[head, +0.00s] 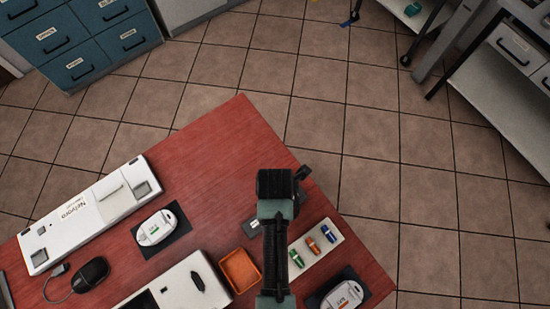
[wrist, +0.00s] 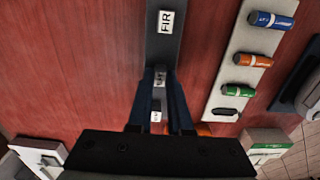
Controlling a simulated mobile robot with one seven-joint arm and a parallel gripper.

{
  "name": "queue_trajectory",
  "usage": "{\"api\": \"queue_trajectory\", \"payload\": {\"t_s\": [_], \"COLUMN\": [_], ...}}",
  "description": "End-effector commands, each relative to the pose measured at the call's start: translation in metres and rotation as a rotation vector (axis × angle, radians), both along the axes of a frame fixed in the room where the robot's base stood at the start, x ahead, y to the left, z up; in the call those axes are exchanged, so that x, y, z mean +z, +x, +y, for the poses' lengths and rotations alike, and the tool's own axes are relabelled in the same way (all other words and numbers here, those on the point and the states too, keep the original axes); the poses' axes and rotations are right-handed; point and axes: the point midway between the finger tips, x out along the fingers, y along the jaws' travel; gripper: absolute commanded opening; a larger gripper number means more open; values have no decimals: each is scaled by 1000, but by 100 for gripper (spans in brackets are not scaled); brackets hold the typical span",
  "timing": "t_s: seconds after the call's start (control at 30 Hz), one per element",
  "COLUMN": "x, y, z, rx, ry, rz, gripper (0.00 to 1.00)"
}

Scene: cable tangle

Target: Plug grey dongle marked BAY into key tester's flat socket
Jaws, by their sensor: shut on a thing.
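In the wrist view my gripper (wrist: 159,98) is shut on a small grey piece (wrist: 160,78) with a white label. The label is too small to read surely, so I cannot confirm it says BAY. The piece is over or at a dark grey strip (wrist: 162,50) with a label reading FIR. I cannot tell whether it touches the strip. In the head view my arm hides the fingers and the held piece. A white device (head: 155,227) with a green mark and another (head: 345,295) with an orange mark lie on dark mats. I cannot tell which is the key tester.
A pale strip (head: 330,262) holds blue, orange and green sticks right of my arm. An orange tray (head: 241,270) is left of it. A long white unit (head: 90,215), a white box (head: 180,290) and a black mouse (head: 90,272) share the red table (head: 235,135). Its far part is clear.

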Motion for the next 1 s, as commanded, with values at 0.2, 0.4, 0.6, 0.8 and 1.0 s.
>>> {"api": "queue_trajectory", "payload": {"t_s": [0.2, 0.4, 0.6, 0.8, 1.0], "x": [1, 7, 15, 22, 30], "y": [0, 0, 0, 0, 0], "z": [0, 0, 0, 0, 0], "rx": [0, 0, 0, 0, 0], "ry": [-1, -1, -1, 0, 0], "rz": [1, 1, 1, 0, 0], "gripper": [0, 0, 0, 0, 0]}}
